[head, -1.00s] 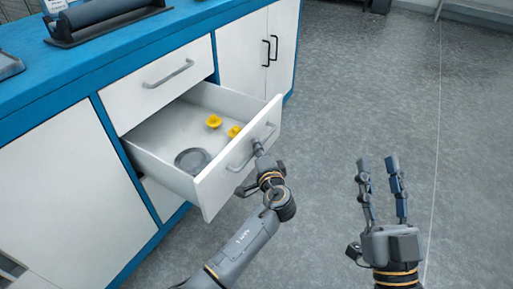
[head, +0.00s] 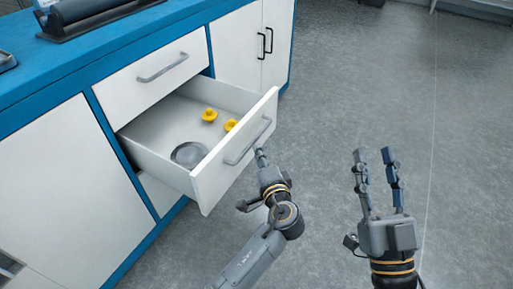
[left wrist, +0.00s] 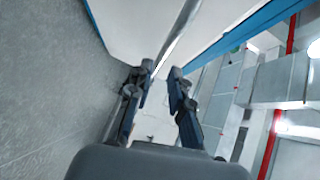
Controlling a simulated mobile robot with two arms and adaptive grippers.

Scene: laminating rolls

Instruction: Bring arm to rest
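The white lower drawer (head: 206,195) stands open under the blue worktop. Its grey bar handle (head: 249,142) is on the front face and also shows in the left wrist view (left wrist: 178,35). My left gripper (head: 252,180) is just in front of the drawer front, below and right of the handle. In the left wrist view its fingers (left wrist: 161,71) are parted with nothing held, and the handle lies beyond the tips. My right gripper (head: 374,156) is raised over the floor at the right, fingers pointing up, apart and empty.
In the drawer lie two yellow objects (head: 209,115) (head: 230,125) and a round grey dish (head: 188,154). A dark roller device (head: 95,14) stands on the blue worktop (head: 60,62). The floor (head: 345,90) to the right is clear.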

